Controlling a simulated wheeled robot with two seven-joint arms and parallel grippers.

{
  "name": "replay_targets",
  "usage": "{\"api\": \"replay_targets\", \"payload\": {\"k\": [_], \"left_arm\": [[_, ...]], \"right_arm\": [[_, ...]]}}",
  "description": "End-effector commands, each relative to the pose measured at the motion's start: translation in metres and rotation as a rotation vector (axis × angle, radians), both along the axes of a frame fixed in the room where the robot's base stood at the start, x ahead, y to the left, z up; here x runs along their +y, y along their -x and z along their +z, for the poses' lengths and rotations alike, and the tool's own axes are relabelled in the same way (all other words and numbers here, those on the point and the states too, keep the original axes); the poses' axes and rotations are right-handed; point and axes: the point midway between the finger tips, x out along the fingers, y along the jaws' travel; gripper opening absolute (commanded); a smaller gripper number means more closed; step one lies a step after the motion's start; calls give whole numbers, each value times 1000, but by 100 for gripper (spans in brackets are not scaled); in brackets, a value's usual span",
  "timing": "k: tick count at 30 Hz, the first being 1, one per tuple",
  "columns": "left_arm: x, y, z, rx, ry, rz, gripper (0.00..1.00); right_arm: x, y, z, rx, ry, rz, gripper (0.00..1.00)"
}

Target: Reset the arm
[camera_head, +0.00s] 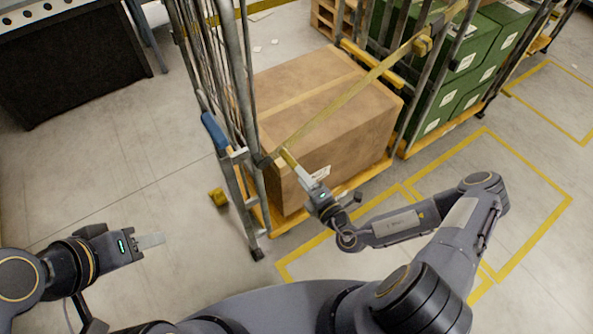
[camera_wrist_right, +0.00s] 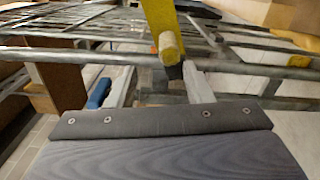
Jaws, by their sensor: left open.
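My left gripper (camera_head: 150,240) is at the lower left in the head view, over bare floor, open and empty. My right gripper (camera_head: 303,178) is at the front corner of the roll cage, close to the end of a yellow strap (camera_head: 350,102) that runs diagonally across the cage's open front. In the right wrist view the strap's yellow end (camera_wrist_right: 168,45) lies between or just beyond the pale fingers (camera_wrist_right: 185,82). I cannot tell whether they grip it.
The roll cage (camera_head: 240,185) holds a large cardboard box (camera_head: 325,110). A cage with green crates (camera_head: 470,75) stands right of it. A dark table (camera_head: 75,65) is at upper left. Floor at left is clear.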

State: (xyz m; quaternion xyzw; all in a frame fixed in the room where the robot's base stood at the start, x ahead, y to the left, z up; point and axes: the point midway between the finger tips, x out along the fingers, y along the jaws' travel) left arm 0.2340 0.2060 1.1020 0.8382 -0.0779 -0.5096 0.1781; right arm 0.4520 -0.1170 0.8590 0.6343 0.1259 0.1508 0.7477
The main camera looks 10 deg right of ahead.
Motion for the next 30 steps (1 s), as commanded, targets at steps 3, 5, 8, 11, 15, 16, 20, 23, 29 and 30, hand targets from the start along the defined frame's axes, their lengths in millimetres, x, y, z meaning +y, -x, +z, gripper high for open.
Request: {"api": "replay_targets", "payload": {"k": [3, 5, 8, 11, 15, 16, 20, 23, 29, 30], "left_arm": [[0, 0, -2, 0, 0, 0, 42], [0, 0, -2, 0, 0, 0, 42], [0, 0, -1, 0, 0, 0, 42], [0, 0, -1, 0, 0, 0, 42], [0, 0, -1, 0, 0, 0, 42], [0, 0, -1, 0, 0, 0, 42], [0, 0, -1, 0, 0, 0, 42], [0, 0, -1, 0, 0, 0, 42], [0, 0, -1, 0, 0, 0, 42], [0, 0, -1, 0, 0, 0, 42]], "right_arm": [[-3, 6, 0, 0, 0, 0, 46], [-3, 6, 0, 0, 0, -1, 46], [-3, 6, 0, 0, 0, -1, 46], [-3, 6, 0, 0, 0, 0, 46], [-3, 6, 0, 1, 0, 0, 46], [-3, 6, 0, 1, 0, 0, 46], [-3, 6, 3, -10, 10, 7, 46], [-2, 5, 19, -81, 72, 57, 46], [14, 22, 93, -449, 393, 331, 46], [19, 30, 107, -538, 471, 400, 46]]}}
